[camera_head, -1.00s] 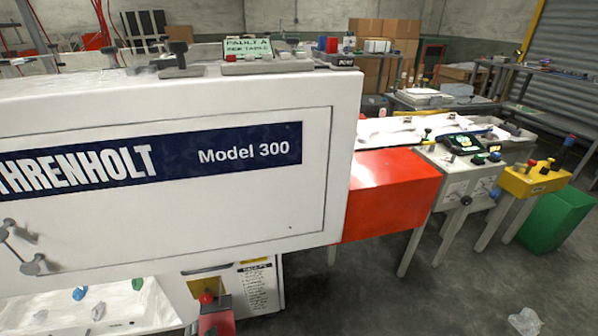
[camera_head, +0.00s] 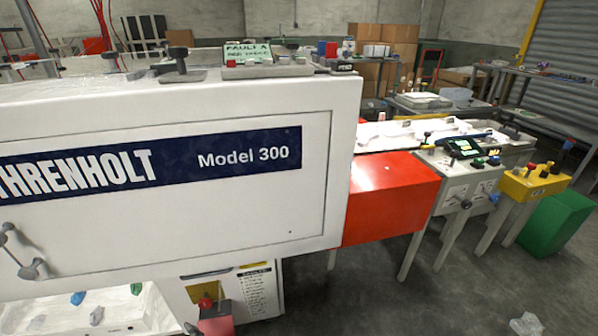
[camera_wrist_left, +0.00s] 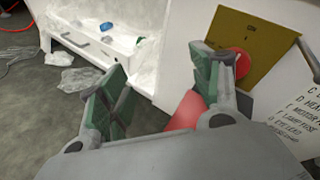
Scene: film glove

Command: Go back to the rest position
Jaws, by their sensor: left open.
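My left gripper (camera_wrist_left: 160,92) shows in the left wrist view with its two green-padded fingers spread apart. Nothing is between the fingers. Past the right finger is a red button (camera_wrist_left: 237,63) on a yellow plate (camera_wrist_left: 252,38); I cannot tell whether the finger touches it. The head view shows the same red button (camera_head: 206,303) low on the white machine (camera_head: 200,225). Neither gripper shows in the head view, and my right gripper is in neither view.
The white machine marked Model 300 fills the left and middle. An open white tray (camera_head: 55,312) with small coloured pieces is below it. A red box (camera_head: 390,198), a yellow control box (camera_head: 536,182) and a green bin (camera_head: 557,222) stand to the right. Grey floor (camera_head: 400,310) is mostly clear.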

